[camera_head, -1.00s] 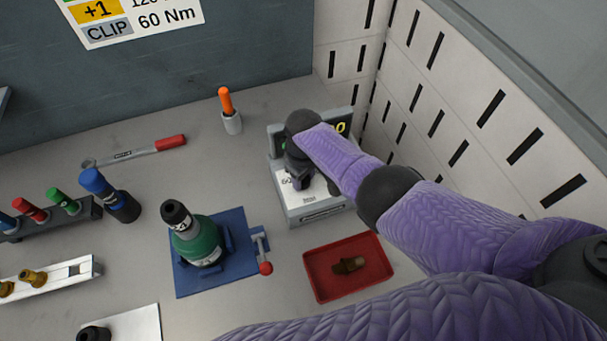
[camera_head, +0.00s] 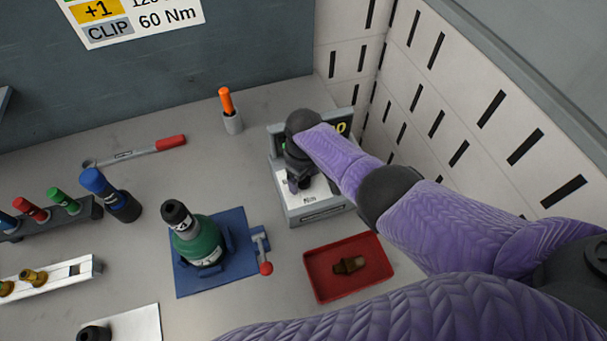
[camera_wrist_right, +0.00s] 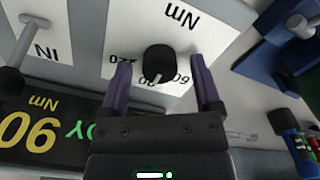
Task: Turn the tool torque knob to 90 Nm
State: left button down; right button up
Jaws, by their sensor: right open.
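The black torque knob (camera_wrist_right: 159,60) sits on a white dial of the grey tool box, which also shows in the head view (camera_head: 318,212). In the right wrist view its white pointer mark points toward the figure that looks like 90, beside 60. The dark display (camera_wrist_right: 45,130) reads 90 Nm in yellow, with green letters beside it. My right gripper (camera_wrist_right: 160,66) is open, one finger on each side of the knob with gaps showing. In the head view my right gripper (camera_head: 300,184) is over the dial and hides the knob. My left gripper is not in view.
A red tray (camera_head: 381,282) with a brown part is in front of the box. A blue fixture (camera_head: 187,282) with a green cylinder and red-tipped lever stands left. An orange-handled tool (camera_head: 226,101) stands behind. A slotted wall (camera_head: 440,90) is close on the right.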

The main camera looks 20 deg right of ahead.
notch_tip(320, 180, up, 9)
jog(key=p, duration=0.5)
jog(key=shift+r, duration=0.45)
